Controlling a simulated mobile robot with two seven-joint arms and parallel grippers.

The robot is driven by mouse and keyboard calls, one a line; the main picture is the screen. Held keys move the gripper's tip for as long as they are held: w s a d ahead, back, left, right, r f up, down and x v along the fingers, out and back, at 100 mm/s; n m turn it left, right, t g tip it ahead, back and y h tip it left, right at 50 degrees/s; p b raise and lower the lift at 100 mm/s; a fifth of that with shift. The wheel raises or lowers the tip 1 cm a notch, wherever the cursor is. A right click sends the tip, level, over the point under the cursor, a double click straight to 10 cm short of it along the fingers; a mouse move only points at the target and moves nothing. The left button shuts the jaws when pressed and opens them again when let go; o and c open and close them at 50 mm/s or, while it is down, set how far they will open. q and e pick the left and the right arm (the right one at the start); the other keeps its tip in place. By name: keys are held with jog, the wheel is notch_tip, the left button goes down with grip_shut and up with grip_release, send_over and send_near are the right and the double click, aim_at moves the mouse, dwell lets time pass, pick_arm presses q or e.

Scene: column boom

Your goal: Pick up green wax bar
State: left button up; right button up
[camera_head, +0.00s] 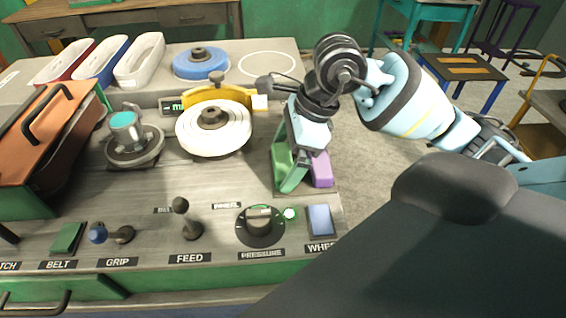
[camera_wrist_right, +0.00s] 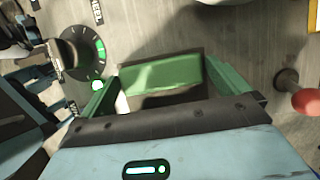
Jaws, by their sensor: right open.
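The green wax bar (camera_wrist_right: 160,75) lies between the two green fingers of my right gripper (camera_wrist_right: 165,88) in the right wrist view, with a dark shadow across part of it. The fingers stand open on either side of it; I cannot tell whether either touches it. In the head view my right gripper (camera_head: 297,172) points down at the right end of the bench, its fingers low around the green bar (camera_head: 282,154), which is partly hidden. A purple bar (camera_head: 321,170) is close beside the gripper on its right. My left gripper is not in view.
The pressure dial (camera_head: 260,226) and a blue-white rocker switch (camera_head: 320,220) sit just in front of the gripper. A white wheel (camera_head: 213,128) with a yellow guard stands to its left. A red knob (camera_wrist_right: 305,101) is near in the right wrist view.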

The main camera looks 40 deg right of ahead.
aim_at(287, 159)
jog(key=shift+c, duration=0.4)
jog(key=c, duration=0.6)
notch_tip(287, 159, up, 10)
jog(key=shift+p, duration=0.35)
jog(key=shift+d, duration=0.1)
